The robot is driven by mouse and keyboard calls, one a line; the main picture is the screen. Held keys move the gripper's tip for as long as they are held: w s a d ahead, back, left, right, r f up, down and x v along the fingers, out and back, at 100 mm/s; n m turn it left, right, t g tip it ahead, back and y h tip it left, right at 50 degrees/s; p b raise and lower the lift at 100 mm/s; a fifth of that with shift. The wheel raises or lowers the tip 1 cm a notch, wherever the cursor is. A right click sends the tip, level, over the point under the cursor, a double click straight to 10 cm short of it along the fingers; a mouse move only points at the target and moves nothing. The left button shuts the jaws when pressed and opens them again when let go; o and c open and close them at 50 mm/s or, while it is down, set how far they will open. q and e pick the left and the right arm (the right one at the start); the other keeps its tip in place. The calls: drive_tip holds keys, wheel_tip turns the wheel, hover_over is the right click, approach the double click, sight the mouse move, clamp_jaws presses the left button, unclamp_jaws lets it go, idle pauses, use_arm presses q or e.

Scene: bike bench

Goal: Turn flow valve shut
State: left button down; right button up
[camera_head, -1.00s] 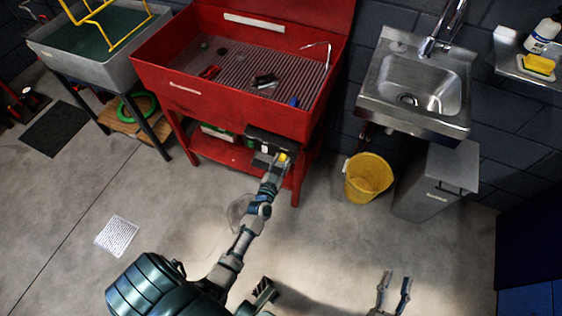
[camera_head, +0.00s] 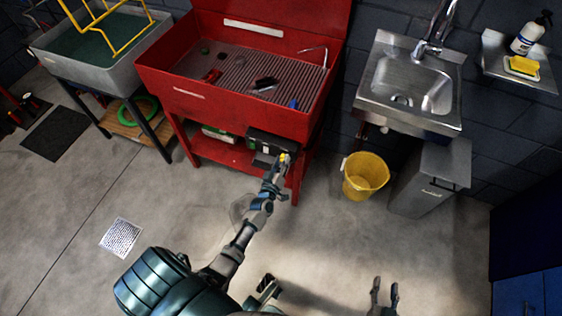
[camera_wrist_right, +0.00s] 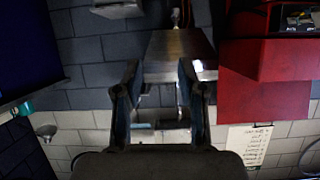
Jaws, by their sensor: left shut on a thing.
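The flow valve shows as a small yellow part (camera_head: 284,157) at the front of a dark box (camera_head: 272,141) under the red wash basin (camera_head: 222,104). My left gripper (camera_head: 283,162) reaches up to it and is shut on it. The fingers cover much of the valve, so its exact angle cannot be told. My right gripper (camera_head: 385,287) hangs low at the bottom right, far from the valve. In the right wrist view its fingers (camera_wrist_right: 158,78) are apart with nothing between them.
A yellow bucket (camera_head: 364,178) and a grey bin (camera_head: 430,178) stand right of the basin under a steel sink (camera_head: 407,80). The basin's red front leg (camera_head: 296,182) is close beside my left gripper. The floor (camera_head: 160,205) in front is mostly clear.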

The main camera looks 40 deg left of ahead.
use_arm(q)
drive_tip(key=shift+f+n+h, duration=0.1)
drive_tip(key=shift+n+h, duration=0.2)
drive_tip(key=shift+n, duration=3.7)
use_arm(e)
drive_tip(key=shift+f, duration=0.1)
drive_tip(key=shift+w, duration=0.1)
use_arm(q)
drive_tip(key=shift+a, duration=0.1)
drive_tip(key=c, duration=0.9)
unclamp_jaws()
drive_tip(key=shift+o, duration=0.2)
drive_tip(key=shift+s, duration=0.1)
use_arm(e)
drive_tip(key=shift+a, duration=0.1)
